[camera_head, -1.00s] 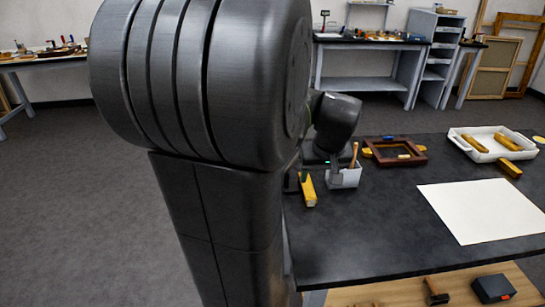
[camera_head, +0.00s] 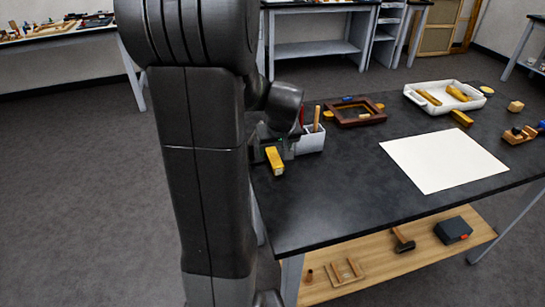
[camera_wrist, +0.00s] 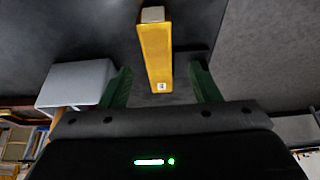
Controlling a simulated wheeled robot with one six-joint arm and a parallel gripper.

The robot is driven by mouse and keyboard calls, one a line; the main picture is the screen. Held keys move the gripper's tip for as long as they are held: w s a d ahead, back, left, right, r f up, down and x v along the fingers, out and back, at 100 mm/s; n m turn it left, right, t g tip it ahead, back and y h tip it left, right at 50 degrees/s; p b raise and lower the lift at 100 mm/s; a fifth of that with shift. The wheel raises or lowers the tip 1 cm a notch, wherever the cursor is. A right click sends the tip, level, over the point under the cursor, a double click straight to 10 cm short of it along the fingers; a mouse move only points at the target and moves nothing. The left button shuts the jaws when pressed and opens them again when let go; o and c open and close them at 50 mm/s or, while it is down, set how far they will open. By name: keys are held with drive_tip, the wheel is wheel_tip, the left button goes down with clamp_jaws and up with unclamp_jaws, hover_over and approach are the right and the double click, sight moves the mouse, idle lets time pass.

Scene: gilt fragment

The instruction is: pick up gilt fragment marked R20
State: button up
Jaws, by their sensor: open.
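A yellow gilt bar (camera_head: 275,161) lies on the dark tabletop near its left edge, beside a small grey-white holder. In the wrist view the bar (camera_wrist: 155,50) runs lengthwise, with a pale end and a small white tag on its near end. The tag is too small to read. My gripper (camera_wrist: 162,72) is open, with one green finger to the left and one to the right of the bar's near end. The fingers appear apart from the bar. In the head view my arm hides most of the gripper.
The grey-white holder (camera_head: 311,140) with upright tools stands close beside my left finger in the wrist view (camera_wrist: 75,84). A brown frame (camera_head: 354,112), a white tray (camera_head: 412,92) with yellow pieces and a white sheet (camera_head: 445,160) lie farther right. The front tabletop is clear.

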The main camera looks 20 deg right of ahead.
sight(273, 155)
drive_tip(key=x, duration=0.4)
drive_tip(key=shift+w+d, duration=0.1)
drive_tip(key=shift+r, duration=0.1)
drive_tip(key=c, duration=1.1)
drive_tip(key=shift+o, duration=0.2)
drive_tip(key=shift+r, duration=0.1)
